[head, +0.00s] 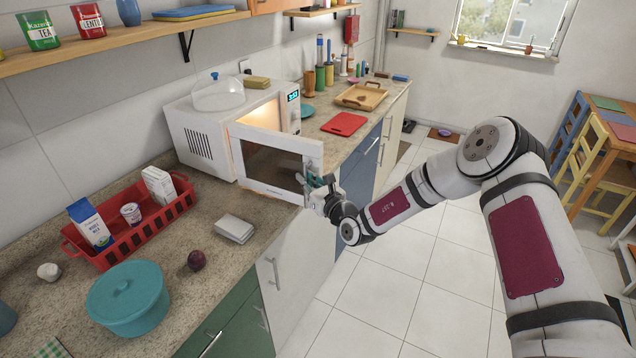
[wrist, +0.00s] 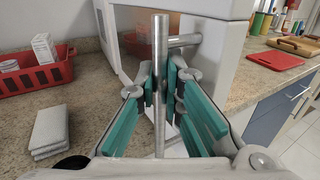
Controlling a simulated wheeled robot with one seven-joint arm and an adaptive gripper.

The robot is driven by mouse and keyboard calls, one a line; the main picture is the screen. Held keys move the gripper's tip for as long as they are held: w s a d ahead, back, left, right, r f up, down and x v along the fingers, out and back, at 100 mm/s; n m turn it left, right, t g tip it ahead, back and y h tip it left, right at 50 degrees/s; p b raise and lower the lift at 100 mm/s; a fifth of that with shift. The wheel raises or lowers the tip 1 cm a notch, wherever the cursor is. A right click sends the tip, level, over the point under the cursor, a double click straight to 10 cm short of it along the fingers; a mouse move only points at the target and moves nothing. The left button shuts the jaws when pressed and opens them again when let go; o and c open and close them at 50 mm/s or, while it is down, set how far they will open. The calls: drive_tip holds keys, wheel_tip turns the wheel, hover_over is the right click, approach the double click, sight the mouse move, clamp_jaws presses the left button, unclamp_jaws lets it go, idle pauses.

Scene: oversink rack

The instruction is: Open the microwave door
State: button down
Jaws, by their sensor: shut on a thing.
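The white microwave (head: 205,135) stands on the counter with its door (head: 285,190) partly open, swung out from the left side. Its lit interior and control panel (head: 293,97) show past the door's top edge. My gripper (head: 314,182) is at the door's free right edge, over the counter's front edge. In the wrist view, my gripper (wrist: 165,85) has its teal fingers closed around the upright metal handle bar (wrist: 160,50). A short post joins the bar to the white door (wrist: 218,75). In the head view, my gripper hides most of the handle.
A red basket (head: 140,236) with cartons, a teal pot (head: 128,300), a grey folded cloth (head: 234,228) and a dark round fruit (head: 196,260) sit on the counter's near part. A glass dome (head: 217,93) tops the microwave. The floor (head: 385,290) beside the cabinets is clear.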

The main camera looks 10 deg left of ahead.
drive_tip(key=shift+s+a+r, duration=0.1)
drive_tip(key=shift+s+a, duration=0.05)
drive_tip(key=shift+a, duration=0.05)
idle(0.3)
drive_tip(key=c, duration=1.7)
unclamp_jaws()
drive_tip(key=v, duration=1.2)
drive_tip(key=shift+a, duration=0.1)
